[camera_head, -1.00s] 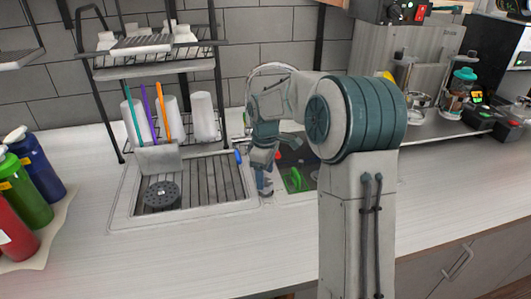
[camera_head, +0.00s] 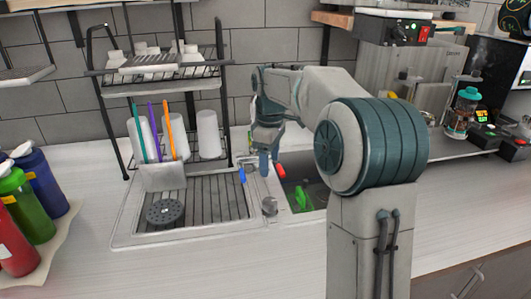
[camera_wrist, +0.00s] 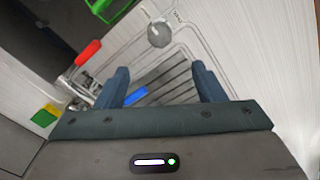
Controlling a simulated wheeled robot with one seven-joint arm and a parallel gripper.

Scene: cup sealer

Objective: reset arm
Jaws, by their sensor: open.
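My gripper (camera_head: 268,165) hangs over the sink edge in the head view, fingers pointing down. In the wrist view its two blue-grey fingers (camera_wrist: 160,88) are apart, with nothing between them. Beyond them are the ribbed drainboard (camera_wrist: 170,82) and a faucet with a red handle (camera_wrist: 88,52) and a blue handle (camera_wrist: 136,96). In the head view the red handle (camera_head: 280,171) is just right of the fingers and the blue handle (camera_head: 242,175) is to their left. My gripper touches nothing that I can see.
A dish rack (camera_head: 160,85) with cups stands at the back left. A utensil holder (camera_head: 163,177) with colored sticks stands on the drainboard. A green object (camera_head: 301,198) is in the sink. Bottles (camera_head: 28,195) stand at far left. The front counter (camera_head: 200,270) is clear.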

